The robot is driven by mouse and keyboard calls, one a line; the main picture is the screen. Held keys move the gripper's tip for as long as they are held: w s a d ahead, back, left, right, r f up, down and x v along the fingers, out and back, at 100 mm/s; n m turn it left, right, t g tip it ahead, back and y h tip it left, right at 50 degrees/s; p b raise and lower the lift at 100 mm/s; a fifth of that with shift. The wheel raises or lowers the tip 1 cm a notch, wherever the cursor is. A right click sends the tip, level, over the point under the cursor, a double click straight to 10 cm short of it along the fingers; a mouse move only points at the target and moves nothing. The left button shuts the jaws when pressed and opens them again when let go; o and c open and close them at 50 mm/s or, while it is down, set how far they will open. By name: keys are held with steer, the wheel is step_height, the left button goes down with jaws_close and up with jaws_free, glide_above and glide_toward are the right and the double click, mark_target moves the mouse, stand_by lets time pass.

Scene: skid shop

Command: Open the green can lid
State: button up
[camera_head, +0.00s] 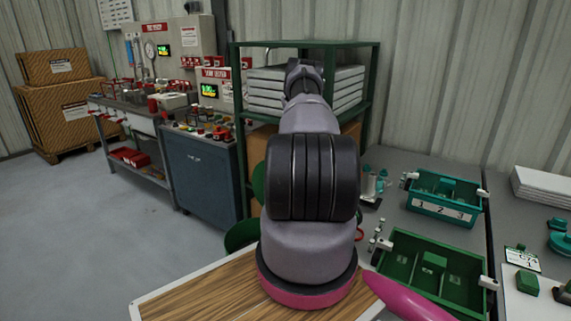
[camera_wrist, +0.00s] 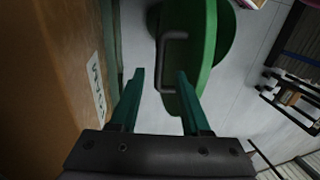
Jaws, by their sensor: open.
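The green can lid (camera_wrist: 195,60) is in the wrist view, a round green plate with a grey bar handle (camera_wrist: 164,62) on its face. More green of the can (camera_wrist: 228,32) shows behind its right edge. My gripper (camera_wrist: 160,73) is open, its two teal fingers spread, with the handle in view between and beyond the tips; nothing is held. I cannot tell whether the fingers touch the lid. In the head view my arm hides the gripper and most of the can; green parts show left of it, one low (camera_head: 240,236) and one upright (camera_head: 258,180).
A brown box (camera_wrist: 45,75) stands close on the left in the wrist view. A green shelf rack (camera_head: 238,110) stands behind my arm in the head view. A wooden tabletop (camera_head: 190,297) is in front, with green bins (camera_head: 395,262) to the right. Floor at left is clear.

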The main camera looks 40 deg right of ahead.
steer(key=shift+v, duration=2.7)
